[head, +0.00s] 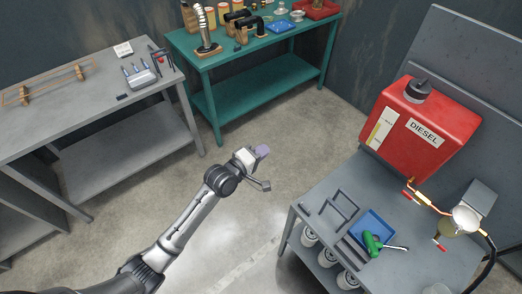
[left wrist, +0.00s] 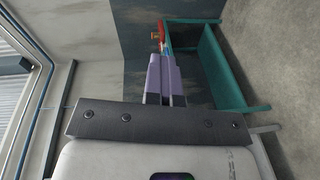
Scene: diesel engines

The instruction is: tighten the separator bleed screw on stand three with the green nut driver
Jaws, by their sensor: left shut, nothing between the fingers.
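The green nut driver (head: 372,243) lies on a blue tray (head: 380,222) on the grey stand at the right, its metal shaft pointing right. The fuel separator (head: 465,220), with a pale round top and a yellowish bowl, is at that stand's right side. A small red part (head: 440,246) shows below the bowl; I cannot make out the bleed screw. My left gripper (head: 263,151), with purple fingers, is shut and empty in the air over the floor, left of the stand. Its shut fingers also show in the left wrist view (left wrist: 163,80). My right gripper is not in view.
A red diesel tank (head: 420,130) stands behind the separator, joined by a copper-coloured line with a red handle. A black hose runs at the far right. White canisters sit on the lower shelf. A teal bench (head: 265,85) and grey bench (head: 80,95) stand behind; the floor between is clear.

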